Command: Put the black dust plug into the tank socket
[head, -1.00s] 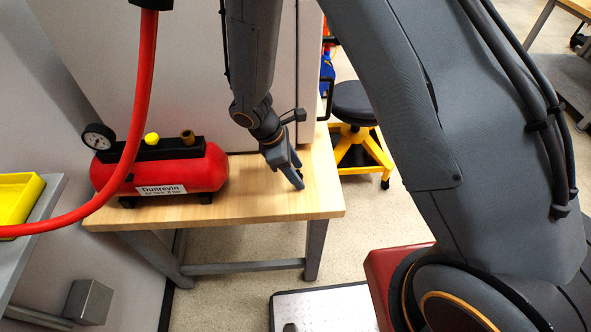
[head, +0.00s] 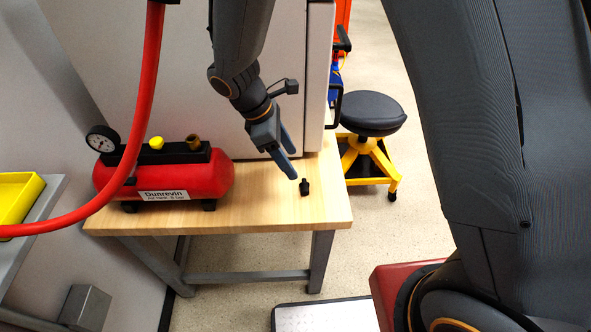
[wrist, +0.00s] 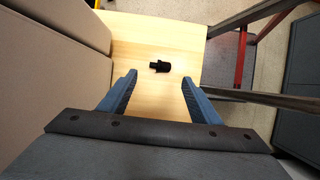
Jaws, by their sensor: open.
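The black dust plug (head: 305,186) stands on the wooden bench top near its right end. It also shows in the wrist view (wrist: 160,66), beyond the fingertips and roughly between their lines. My gripper (head: 286,166) is open and empty, above and a little left of the plug, apart from it. Its two blue fingers (wrist: 157,80) are spread in the wrist view. The red air tank (head: 163,180) lies on the left of the bench with a white label. On its black top sit a gauge, a yellow knob and a brass fitting (head: 193,142), which may be the socket.
The wooden bench (head: 255,212) is clear between tank and plug. A pale cabinet (head: 290,60) stands right behind it. A red hose (head: 146,90) hangs in front of the tank's left part. A black and yellow stool (head: 371,115) stands to the right.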

